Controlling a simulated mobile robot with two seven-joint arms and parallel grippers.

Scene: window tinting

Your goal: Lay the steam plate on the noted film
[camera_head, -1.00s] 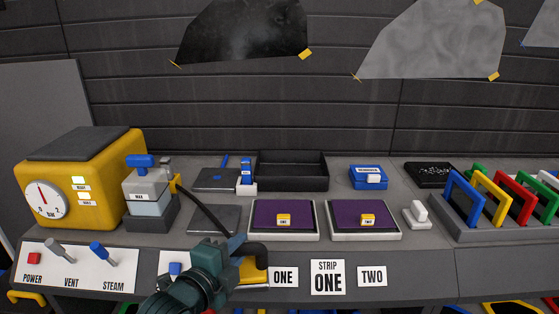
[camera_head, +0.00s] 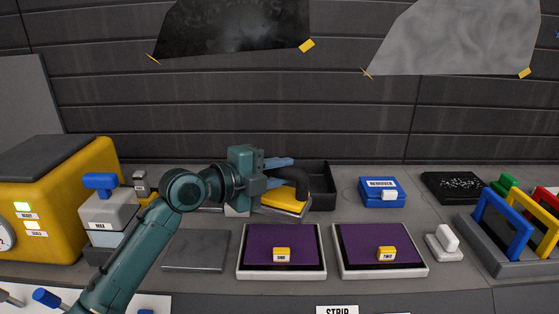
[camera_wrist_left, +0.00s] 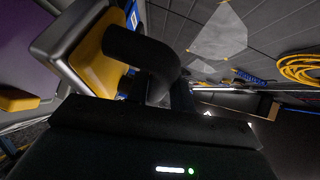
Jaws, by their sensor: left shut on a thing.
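The steam plate (camera_head: 285,201) is yellow with a pale underside and a thick black handle. My left gripper (camera_head: 284,172) is shut on the handle and holds the plate behind the purple films, in front of the black tray. The plate (camera_wrist_left: 97,62) and handle (camera_wrist_left: 146,48) also fill the left wrist view's upper left. The film tagged ONE (camera_head: 280,240) lies flat on a white-rimmed pad, in front of the plate. The film tagged TWO (camera_head: 372,240) lies to its right. The note card (camera_head: 337,310) is cut off at "STRIP". My right gripper is not in view.
A black tray (camera_head: 322,180) stands behind the plate. The blue remover box (camera_head: 382,192) is to the right, with a white-handled block (camera_head: 445,242) nearer. The wax unit (camera_head: 106,217) and yellow machine (camera_head: 60,200) stand left. A flat grey plate (camera_head: 196,250) lies beside film ONE.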

